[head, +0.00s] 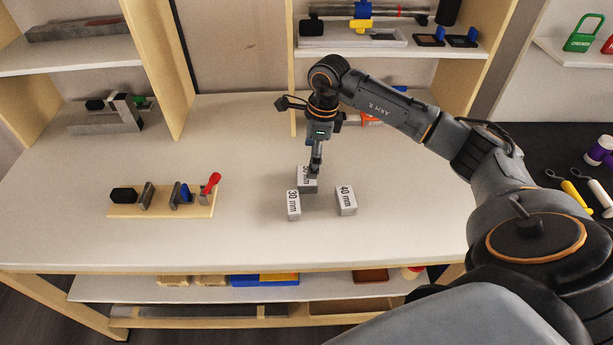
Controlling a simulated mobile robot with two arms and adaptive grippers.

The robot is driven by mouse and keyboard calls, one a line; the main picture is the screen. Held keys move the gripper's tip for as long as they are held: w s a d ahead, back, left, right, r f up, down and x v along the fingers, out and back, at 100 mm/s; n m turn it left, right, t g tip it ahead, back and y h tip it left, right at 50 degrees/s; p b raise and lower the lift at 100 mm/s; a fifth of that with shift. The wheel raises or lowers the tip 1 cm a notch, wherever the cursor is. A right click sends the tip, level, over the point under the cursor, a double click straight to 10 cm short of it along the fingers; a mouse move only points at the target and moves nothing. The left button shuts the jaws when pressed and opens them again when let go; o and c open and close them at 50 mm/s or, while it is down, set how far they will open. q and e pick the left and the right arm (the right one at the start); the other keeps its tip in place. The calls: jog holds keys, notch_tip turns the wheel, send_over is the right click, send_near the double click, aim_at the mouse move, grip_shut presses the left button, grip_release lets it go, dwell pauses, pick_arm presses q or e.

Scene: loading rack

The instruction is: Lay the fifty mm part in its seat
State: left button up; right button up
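A grey block (308,185), its label partly covered and seeming to read 50 mm, stands on the bench top behind two others. My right gripper (315,168) points down at its top, with the fingers seen edge-on, so I cannot tell whether they are closed on it. The 30 mm block (293,206) is just in front and the 40 mm block (346,201) is to the right. A wooden fixture board (160,211) lies to the left, with a black knob, grey upright jaws, a blue piece and a red-handled clamp. Which spot is the seat is unclear. My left gripper is not in view.
A grey metal vise-like device (104,117) stands at the back left. Shelves (395,46) with tools rise behind the bench. The white bench top (245,165) is clear between the fixture board and the blocks. A dark surface with tools is at the right.

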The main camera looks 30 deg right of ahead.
jog(key=f+p, duration=0.1)
jog(key=f, duration=0.1)
jog(key=a+f+p, duration=0.1)
jog(key=f, duration=0.1)
jog(key=shift+s+f, duration=0.15)
jog(key=shift+f, duration=0.55)
jog(key=c, duration=1.4)
jog(key=shift+r, duration=0.15)
jog(key=shift+r, duration=0.25)
notch_tip(320, 180, up, 2)
jog(key=s+r+b, duration=0.1)
jog(key=s+r, duration=0.2)
jog(key=s, duration=0.1)
jog(key=s+a+r+b, duration=0.1)
jog(key=s+r+b, duration=0.1)
jog(key=s+r, duration=0.2)
jog(key=s+r+b, duration=0.2)
jog(key=s+r, duration=0.1)
jog(key=s, duration=0.2)
jog(key=shift+s+a+r, duration=0.2)
jog(key=shift+s+a, duration=0.2)
